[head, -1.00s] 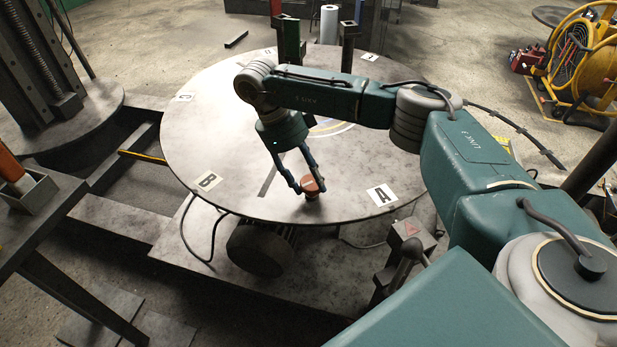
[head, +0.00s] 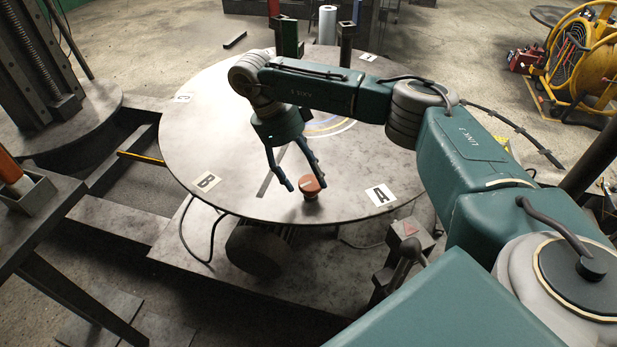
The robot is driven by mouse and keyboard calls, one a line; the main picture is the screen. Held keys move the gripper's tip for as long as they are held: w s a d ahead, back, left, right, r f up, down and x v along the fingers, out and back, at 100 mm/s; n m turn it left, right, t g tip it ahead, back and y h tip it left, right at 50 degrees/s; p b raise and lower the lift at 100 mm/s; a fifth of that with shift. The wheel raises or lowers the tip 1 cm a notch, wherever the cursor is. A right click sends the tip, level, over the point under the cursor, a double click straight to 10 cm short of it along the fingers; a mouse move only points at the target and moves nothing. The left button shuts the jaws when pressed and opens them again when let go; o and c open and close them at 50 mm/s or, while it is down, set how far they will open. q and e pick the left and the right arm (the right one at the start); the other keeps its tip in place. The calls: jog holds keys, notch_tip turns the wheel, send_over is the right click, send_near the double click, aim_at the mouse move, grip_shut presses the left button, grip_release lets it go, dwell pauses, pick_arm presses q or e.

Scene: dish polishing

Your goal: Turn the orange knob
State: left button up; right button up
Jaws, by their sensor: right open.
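The orange knob (head: 309,186) stands upright on the round grey table (head: 220,130), near its front edge between the A and B labels. My right gripper (head: 305,187) is open, its two fingers pointing down. Its left fingertip is left of the knob, with a gap between them. Its right finger is close to the knob and seems to overlap its right edge; I cannot tell if they touch. My left gripper is not in view.
Label A (head: 380,195) lies right of the knob and label B (head: 207,182) to its left. A green post (head: 288,38) and a dark post (head: 347,42) stand at the table's back. A lever box (head: 408,238) stands in front of the table.

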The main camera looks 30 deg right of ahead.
jog(key=v, duration=1)
jog(key=shift+r, duration=0.2)
jog(key=shift+s, duration=0.1)
